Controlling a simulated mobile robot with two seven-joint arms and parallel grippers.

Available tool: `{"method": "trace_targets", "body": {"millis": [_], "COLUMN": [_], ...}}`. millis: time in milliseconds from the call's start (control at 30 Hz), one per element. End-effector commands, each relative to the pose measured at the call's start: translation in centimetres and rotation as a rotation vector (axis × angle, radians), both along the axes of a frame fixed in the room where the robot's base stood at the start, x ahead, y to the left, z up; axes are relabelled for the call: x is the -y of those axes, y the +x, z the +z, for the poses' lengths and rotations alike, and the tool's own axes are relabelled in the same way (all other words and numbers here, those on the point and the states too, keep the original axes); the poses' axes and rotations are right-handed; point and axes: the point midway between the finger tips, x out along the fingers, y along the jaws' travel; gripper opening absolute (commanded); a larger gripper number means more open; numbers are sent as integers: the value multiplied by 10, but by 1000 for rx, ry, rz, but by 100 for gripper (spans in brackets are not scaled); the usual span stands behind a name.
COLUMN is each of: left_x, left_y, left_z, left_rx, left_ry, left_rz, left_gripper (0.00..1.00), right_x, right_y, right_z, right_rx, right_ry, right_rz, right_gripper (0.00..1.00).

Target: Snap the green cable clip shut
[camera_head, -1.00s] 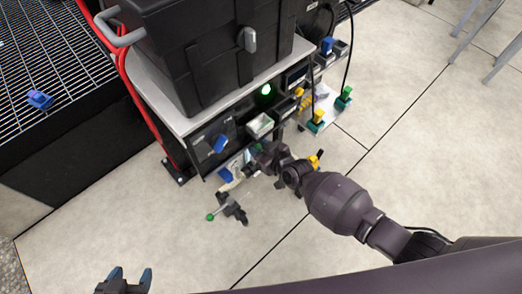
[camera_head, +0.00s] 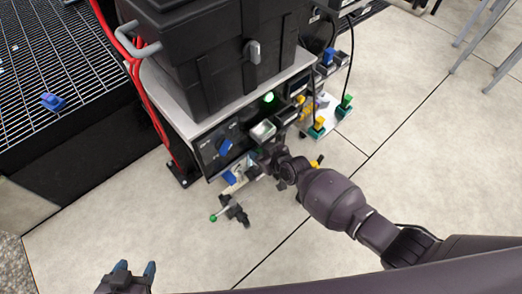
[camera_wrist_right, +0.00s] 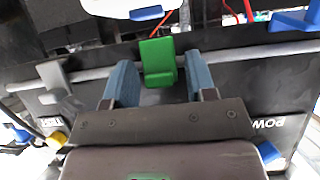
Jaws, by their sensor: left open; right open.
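The green cable clip (camera_wrist_right: 158,58) shows in the right wrist view, on a grey cable or rod (camera_wrist_right: 225,56) that runs across a dark panel. I cannot tell whether its flap is fully closed. My right gripper (camera_wrist_right: 161,78) is open, with one blue-grey finger on each side of the clip and visible gaps beside it. In the head view my right gripper (camera_head: 268,158) is at the front of the bench unit, and the clip is hidden there. My left gripper (camera_head: 130,273) is open and empty at the lower left, far from the unit.
A black tote (camera_head: 200,50) stands on the unit's grey top (camera_head: 185,118). A blue knob (camera_head: 225,146) and a lit green lamp (camera_head: 268,97) are on its front. A green-knobbed lever part (camera_head: 234,212) is below. Red hoses (camera_head: 135,75) run at left. Open floor lies in front.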

Motion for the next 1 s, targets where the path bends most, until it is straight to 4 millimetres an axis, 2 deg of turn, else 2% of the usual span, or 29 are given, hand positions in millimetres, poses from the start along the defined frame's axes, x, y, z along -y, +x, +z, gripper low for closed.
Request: {"method": "trace_targets", "body": {"millis": [267,500,700,1000], "left_x": [-1,-1,2,3], "left_y": [6,12,9,4], "left_z": [11,28,32,34], "left_rx": [22,53,52,47], "left_ry": [2,1,-6,-10], "left_rz": [1,3,5,13], "left_gripper": [59,59,59,59], "right_x": [8,29,45,56], "right_y": [-8,-36,-60,-77], "right_z": [10,32,45,52], "right_rx": [4,8,6,0], "right_ry": [0,-1,-2,0], "right_rz": [-1,0,1,0], "right_gripper": [51,51,51,51]}}
